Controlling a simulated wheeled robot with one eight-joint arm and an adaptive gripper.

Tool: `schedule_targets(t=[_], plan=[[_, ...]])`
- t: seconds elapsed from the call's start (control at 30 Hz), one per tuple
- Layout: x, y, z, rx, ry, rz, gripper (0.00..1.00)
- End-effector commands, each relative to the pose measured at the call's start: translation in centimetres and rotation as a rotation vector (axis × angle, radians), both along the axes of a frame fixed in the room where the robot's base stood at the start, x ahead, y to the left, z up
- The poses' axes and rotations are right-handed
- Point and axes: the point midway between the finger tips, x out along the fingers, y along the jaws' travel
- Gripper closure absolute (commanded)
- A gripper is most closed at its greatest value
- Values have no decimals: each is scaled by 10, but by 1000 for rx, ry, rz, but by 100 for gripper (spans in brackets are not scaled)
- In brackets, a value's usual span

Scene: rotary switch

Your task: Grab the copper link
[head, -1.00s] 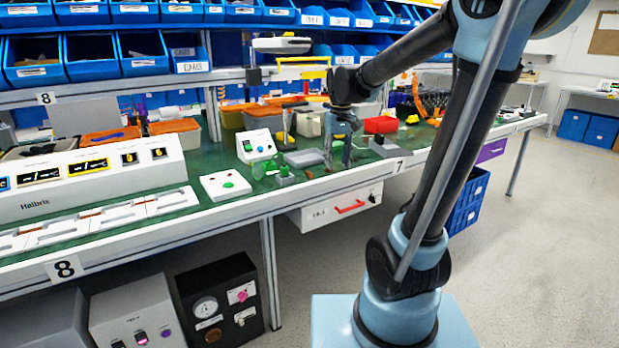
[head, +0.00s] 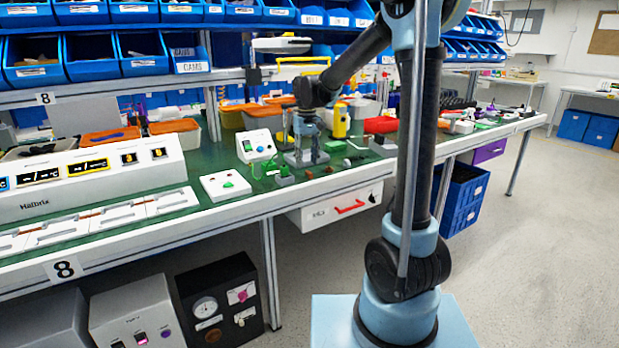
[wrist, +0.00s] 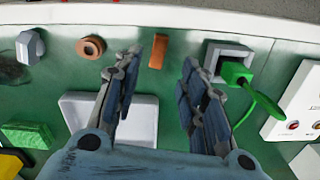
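The copper link (wrist: 159,51) seems to be the small copper-brown bar on the green bench top near its front edge; it also shows small in the head view (head: 309,174). My gripper (wrist: 162,70) is open, with its fingers apart and nothing between them. In the wrist view the bar appears just beyond the fingertips, between their lines and nearer the left one. In the head view my gripper (head: 306,158) points down over the bench, behind the bar. I cannot tell its exact height.
A copper ring (wrist: 91,46) and a grey part (wrist: 30,46) lie left of the bar in the wrist view. A grey block with a green plug (wrist: 234,70) and cable stands right, close to the right finger. A pale tray (wrist: 140,125) lies beneath my gripper.

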Motion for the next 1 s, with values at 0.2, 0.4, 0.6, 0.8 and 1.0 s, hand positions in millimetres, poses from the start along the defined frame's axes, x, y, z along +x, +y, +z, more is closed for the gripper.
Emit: schedule_targets(t=[0.2,0.4,0.6,0.8,1.0], plan=[[7,-3,-29,0,0,0,62],[6,-2,-45,0,0,0,62],[6,-2,-47,0,0,0,62],[6,-2,-47,0,0,0,91],[6,-2,-47,0,0,0,100]])
